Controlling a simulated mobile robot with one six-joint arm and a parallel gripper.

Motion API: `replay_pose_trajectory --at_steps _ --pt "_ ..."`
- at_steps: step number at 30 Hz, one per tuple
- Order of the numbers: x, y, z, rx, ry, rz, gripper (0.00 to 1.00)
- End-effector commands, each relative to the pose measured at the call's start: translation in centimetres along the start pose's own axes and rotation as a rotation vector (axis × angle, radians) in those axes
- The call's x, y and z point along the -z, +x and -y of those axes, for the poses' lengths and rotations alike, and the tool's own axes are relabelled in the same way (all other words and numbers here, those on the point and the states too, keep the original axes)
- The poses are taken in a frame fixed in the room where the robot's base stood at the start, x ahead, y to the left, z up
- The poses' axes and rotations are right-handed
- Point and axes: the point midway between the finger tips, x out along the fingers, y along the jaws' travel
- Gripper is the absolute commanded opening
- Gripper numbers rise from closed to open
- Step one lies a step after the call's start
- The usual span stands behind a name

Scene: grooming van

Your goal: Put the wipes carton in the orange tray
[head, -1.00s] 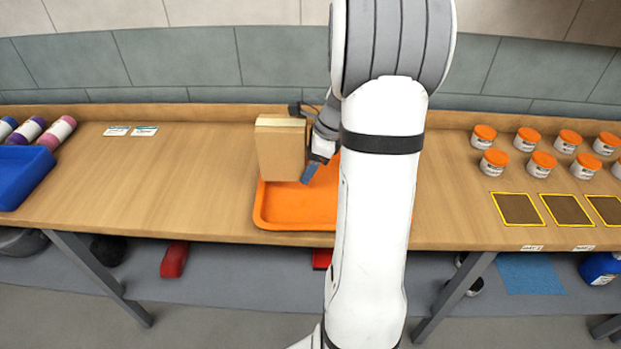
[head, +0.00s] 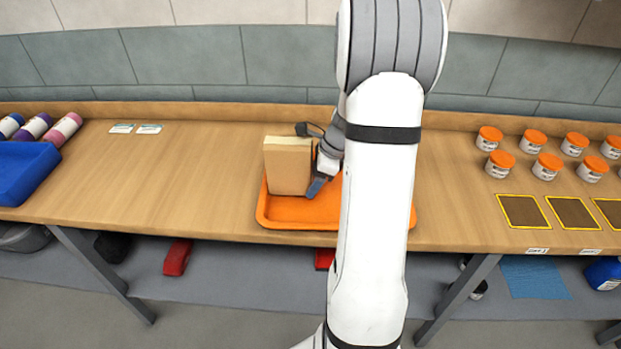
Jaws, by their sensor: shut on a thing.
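The wipes carton (head: 287,168) is a plain tan box, upright, at the left part of the orange tray (head: 290,224). My gripper (head: 316,187) is at the carton's right side and shut on it. The carton's lower edge shows against the tray's floor; I cannot tell whether it touches. My arm hides much of the tray's middle and part of the gripper.
A blue bin (head: 24,174) stands at the left end of the bench, with several bottles behind it. Several orange-lidded jars (head: 546,166) stand at the right, behind yellow-edged brown squares (head: 523,211).

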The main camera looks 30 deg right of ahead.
Motion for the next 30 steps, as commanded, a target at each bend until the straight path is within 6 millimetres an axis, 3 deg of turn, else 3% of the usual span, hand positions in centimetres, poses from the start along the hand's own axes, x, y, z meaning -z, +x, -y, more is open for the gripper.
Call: replay_pose_trajectory --at_steps 5,6,14,23,30 --pt "0.1 0.2 0.0 0.001 0.001 0.0 0.28" --pt "0.1 0.3 0.0 0.0 0.001 0.0 0.66" --pt "0.2 0.2 0.0 0.001 0.001 0.0 0.87" --pt "0.0 -0.2 0.0 0.001 0.001 0.0 0.87" --pt "-0.2 -4.0 0.1 0.008 0.002 0.0 0.87"
